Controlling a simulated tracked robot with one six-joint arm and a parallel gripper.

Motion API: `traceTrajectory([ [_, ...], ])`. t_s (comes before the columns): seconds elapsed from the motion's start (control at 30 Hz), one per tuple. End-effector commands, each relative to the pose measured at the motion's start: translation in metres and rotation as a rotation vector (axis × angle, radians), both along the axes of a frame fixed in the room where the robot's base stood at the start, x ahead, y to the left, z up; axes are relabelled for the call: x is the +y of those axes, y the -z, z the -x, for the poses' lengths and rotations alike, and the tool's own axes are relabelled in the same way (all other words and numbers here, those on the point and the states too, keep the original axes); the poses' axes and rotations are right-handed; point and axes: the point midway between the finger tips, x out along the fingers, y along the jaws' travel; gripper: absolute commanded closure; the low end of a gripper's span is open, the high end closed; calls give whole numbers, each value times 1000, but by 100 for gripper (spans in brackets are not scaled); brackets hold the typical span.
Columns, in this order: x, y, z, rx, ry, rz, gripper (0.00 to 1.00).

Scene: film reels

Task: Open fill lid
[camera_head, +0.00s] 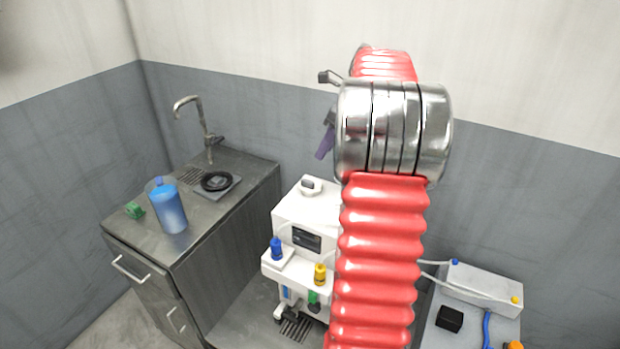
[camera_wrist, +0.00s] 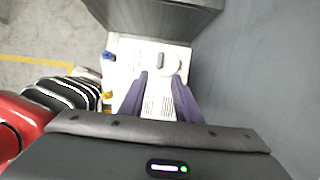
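The white machine (camera_head: 305,215) stands on the floor in the middle of the head view. Its fill lid (camera_head: 310,186) is a small round white cap with a grey handle, lying flat on the machine's top. In the wrist view the lid (camera_wrist: 168,62) is just beyond my fingertips. My gripper (camera_wrist: 160,78) has two purple fingers spread apart with nothing between them. In the head view one finger of my gripper (camera_head: 325,142) shows above the machine. The rest of the gripper is hidden behind my red arm.
A grey counter (camera_head: 150,235) with a tap (camera_head: 200,125), a blue-filled jug (camera_head: 167,207) and a green item (camera_head: 134,211) stands left. Blue (camera_head: 277,249) and yellow (camera_head: 320,273) bottles sit on the machine's front. A grey box (camera_head: 480,283) with tubes is at right. A wall is behind.

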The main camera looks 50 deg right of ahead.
Motion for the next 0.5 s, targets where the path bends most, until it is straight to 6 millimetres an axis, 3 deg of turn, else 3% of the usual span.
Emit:
traceTrajectory([
  [0.5,8,62,-24,3,-2,-3,70],
])
